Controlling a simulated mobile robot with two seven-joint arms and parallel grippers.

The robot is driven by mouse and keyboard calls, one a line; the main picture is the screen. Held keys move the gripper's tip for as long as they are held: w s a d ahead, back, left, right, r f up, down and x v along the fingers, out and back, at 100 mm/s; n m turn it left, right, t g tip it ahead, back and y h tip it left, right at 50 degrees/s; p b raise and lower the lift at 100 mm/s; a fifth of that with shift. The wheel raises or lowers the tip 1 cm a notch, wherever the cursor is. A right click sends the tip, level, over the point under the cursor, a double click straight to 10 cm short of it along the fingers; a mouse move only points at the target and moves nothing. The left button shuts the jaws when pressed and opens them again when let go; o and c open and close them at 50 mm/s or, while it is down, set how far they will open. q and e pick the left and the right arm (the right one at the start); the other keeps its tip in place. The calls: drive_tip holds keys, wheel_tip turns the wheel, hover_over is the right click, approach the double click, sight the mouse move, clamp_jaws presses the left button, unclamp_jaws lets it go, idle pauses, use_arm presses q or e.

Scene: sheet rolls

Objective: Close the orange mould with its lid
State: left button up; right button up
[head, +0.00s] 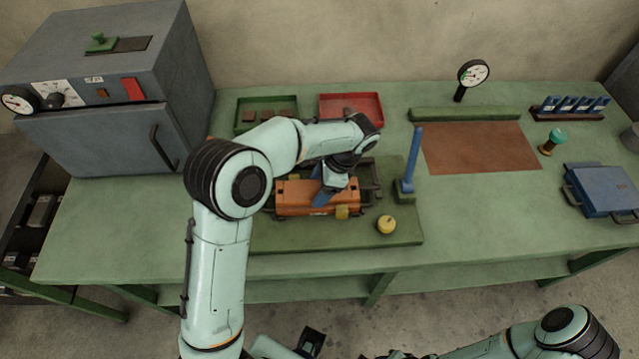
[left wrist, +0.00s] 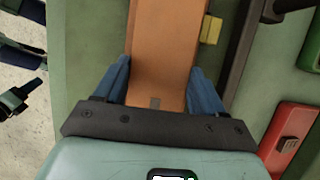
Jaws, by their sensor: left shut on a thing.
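The orange mould (head: 290,209) lies in a dark frame on a green board on the bench. Its orange lid (left wrist: 165,45) shows from above in the left wrist view, between the blue fingers. My left gripper (head: 327,190) is shut on the lid across its narrow width, over the mould. The lid looks level and in line with the mould, but I cannot tell whether it is fully seated. The seam and the mould's inside are hidden.
A blue upright handle (head: 413,157) stands right of the mould, with a yellow knob (head: 386,225) in front. A green tray (head: 243,122) and a red tray (head: 375,98) lie behind. A grey oven (head: 90,140) stands left. The brown mat (head: 480,148) is bare.

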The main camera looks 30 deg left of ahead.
idle(0.3)
use_arm(q)
drive_tip(key=o, duration=1.8)
drive_tip(key=p+v, duration=0.2)
drive_tip(key=v, duration=1.1)
drive_tip(key=shift+w+d+r+p, duration=0.15)
drive_tip(key=shift+r+p, duration=0.05)
drive_tip(key=shift+p, duration=0.15)
use_arm(e)
drive_tip(key=w+r, duration=0.2)
drive_tip(key=r, duration=0.1)
drive_tip(key=shift+r, duration=0.15)
use_arm(q)
drive_tip(key=shift+f, duration=0.1)
use_arm(e)
drive_tip(key=shift+s, duration=0.2)
